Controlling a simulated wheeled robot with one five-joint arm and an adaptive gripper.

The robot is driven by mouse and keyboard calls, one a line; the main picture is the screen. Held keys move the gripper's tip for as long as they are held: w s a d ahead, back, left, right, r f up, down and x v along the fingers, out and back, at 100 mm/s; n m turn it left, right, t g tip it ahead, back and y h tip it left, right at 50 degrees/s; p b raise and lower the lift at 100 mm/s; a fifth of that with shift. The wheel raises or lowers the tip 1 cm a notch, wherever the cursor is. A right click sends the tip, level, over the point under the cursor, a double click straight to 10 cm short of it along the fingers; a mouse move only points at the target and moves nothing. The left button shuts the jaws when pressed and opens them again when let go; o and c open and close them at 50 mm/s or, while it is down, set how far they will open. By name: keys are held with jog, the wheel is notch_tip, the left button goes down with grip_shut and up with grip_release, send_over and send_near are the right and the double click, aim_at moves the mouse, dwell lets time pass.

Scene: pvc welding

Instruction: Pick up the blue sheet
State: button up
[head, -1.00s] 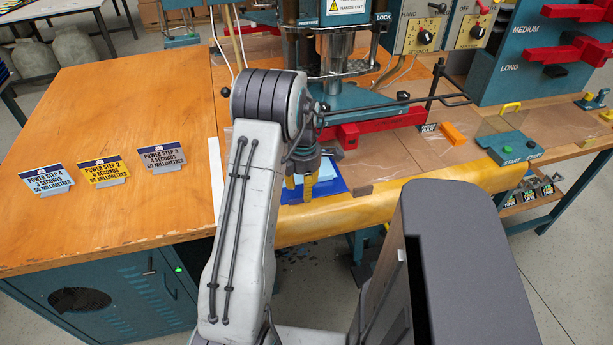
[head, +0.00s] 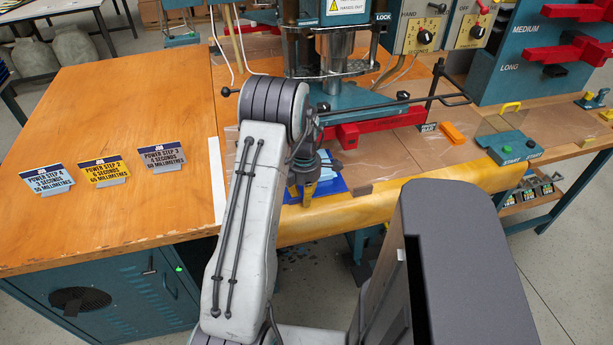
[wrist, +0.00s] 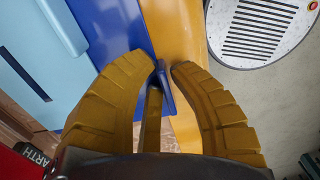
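The blue sheet (head: 331,187) lies at the front edge of the bench, below the press, with a light-blue piece on it. In the wrist view the blue sheet (wrist: 108,25) fills the upper left beside the light-blue piece (wrist: 20,70). A small blue tab (wrist: 165,88) stands between my yellow fingertips. My gripper (head: 301,192) is low over the sheet's left front part; it also shows in the wrist view (wrist: 164,66). The fingertips are close together around the tab. Whether both press on it is unclear. My arm hides part of the sheet in the head view.
The press (head: 334,95) with a red base bar (head: 380,124) stands just behind the sheet. An orange block (head: 453,133) and the start-button box (head: 508,146) are to the right. Three small signs (head: 104,171) stand on the clear left bench.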

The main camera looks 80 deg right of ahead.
grip_shut()
jog(key=shift+w+r, duration=0.1)
jog(key=shift+r, duration=0.1)
dwell(0.3)
